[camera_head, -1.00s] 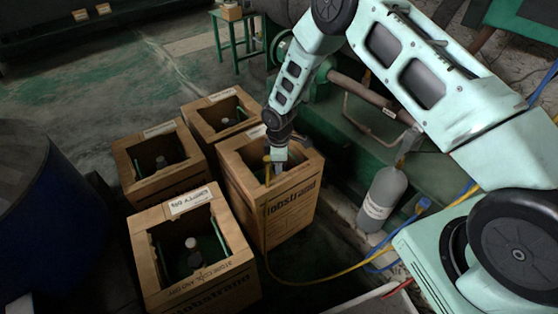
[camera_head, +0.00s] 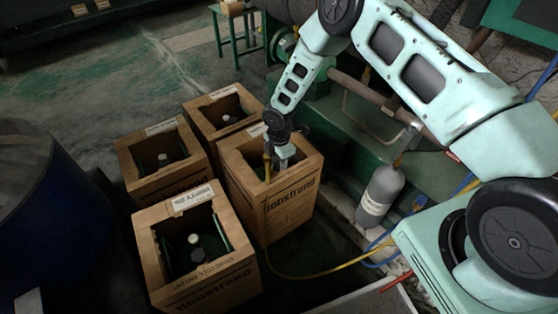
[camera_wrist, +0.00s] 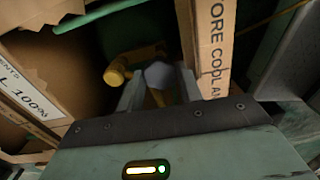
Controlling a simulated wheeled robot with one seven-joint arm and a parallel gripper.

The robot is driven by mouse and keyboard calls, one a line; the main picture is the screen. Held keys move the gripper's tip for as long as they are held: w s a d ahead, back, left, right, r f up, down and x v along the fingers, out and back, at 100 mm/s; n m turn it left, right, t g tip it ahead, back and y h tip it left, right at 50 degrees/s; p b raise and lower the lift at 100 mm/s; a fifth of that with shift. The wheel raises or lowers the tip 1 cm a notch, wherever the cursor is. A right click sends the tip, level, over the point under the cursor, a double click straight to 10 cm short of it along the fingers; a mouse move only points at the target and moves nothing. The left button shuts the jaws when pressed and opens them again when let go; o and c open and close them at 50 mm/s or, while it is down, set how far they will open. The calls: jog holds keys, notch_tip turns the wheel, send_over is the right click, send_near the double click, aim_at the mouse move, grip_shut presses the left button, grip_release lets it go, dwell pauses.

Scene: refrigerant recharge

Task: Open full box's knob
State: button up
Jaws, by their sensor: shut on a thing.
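The full box (camera_head: 285,205) is the cardboard box at the right of the group, open at the top. Its label in the wrist view (camera_wrist: 25,95) reads in part "100%". My gripper (camera_head: 282,158) reaches down into its opening. In the wrist view my gripper (camera_wrist: 160,88) is shut on a grey rounded knob (camera_wrist: 160,74) between its fingers. A yellow brass hose fitting (camera_wrist: 118,72) sits just left of the knob. The body below the knob is hidden in the dark box.
Three more open boxes stand to the left: one in front (camera_head: 195,250), one at left (camera_head: 160,165), one behind (camera_head: 222,115). A yellow hose (camera_head: 310,277) runs from the full box along the floor. A grey cylinder (camera_head: 381,195) stands at right, and a blue drum (camera_head: 50,210) at far left.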

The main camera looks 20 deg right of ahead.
dwell(0.3)
jog(key=o, duration=0.7)
jog(key=shift+r, duration=0.1)
notch_tip(320, 180, up, 17)
jog(key=p, duration=0.3)
jog(key=shift+r, duration=0.15)
